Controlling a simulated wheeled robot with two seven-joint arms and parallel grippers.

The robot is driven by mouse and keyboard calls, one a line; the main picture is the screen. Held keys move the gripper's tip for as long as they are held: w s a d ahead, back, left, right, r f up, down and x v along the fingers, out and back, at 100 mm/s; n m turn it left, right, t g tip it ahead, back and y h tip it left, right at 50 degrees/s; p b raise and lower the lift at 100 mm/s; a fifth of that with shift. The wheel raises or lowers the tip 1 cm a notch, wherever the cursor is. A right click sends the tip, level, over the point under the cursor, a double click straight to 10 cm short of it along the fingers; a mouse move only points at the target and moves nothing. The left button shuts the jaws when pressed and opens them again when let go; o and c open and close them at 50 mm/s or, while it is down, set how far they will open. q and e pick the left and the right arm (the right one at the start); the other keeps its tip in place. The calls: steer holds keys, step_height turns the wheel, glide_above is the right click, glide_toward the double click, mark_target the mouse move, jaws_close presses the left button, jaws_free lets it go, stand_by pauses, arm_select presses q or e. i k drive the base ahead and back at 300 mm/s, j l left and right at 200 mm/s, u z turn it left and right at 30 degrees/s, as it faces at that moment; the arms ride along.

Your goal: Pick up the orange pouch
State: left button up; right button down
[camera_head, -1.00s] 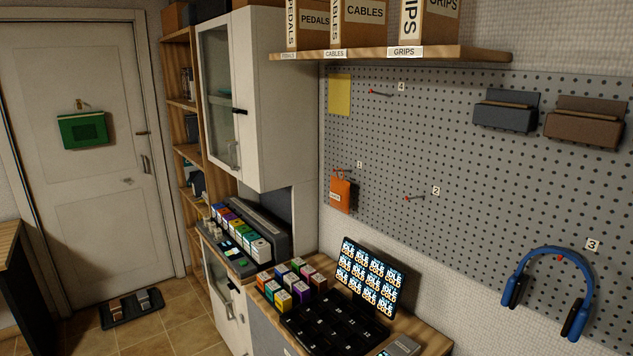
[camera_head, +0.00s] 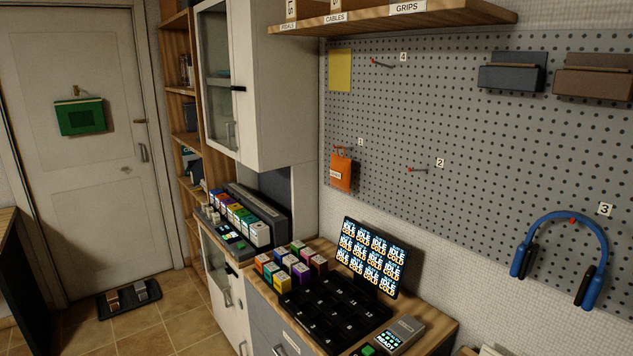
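The orange pouch (camera_head: 341,173) hangs on the grey pegboard (camera_head: 460,130), from a peg by the label 1. It has a small pale label on its front. Neither of my grippers shows in the head view, so nothing of mine is seen near the pouch.
A wooden counter below holds a black numbered tray (camera_head: 335,312), several coloured boxes (camera_head: 290,264), a screen (camera_head: 370,257) and a small grey device (camera_head: 402,333). Blue headphones (camera_head: 560,250) hang at right. A shelf (camera_head: 400,17) juts out above. A white cabinet (camera_head: 275,90) stands left of the pegboard.

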mark_target(339, 166)
steer(key=z, duration=0.2)
steer(key=i+j+z, duration=0.3)
steer(key=j+z, duration=0.25)
steer(key=j, duration=0.2)
steer(key=i+j+z, duration=0.15)
steer(key=j+z, duration=0.15)
steer(key=j, duration=0.15)
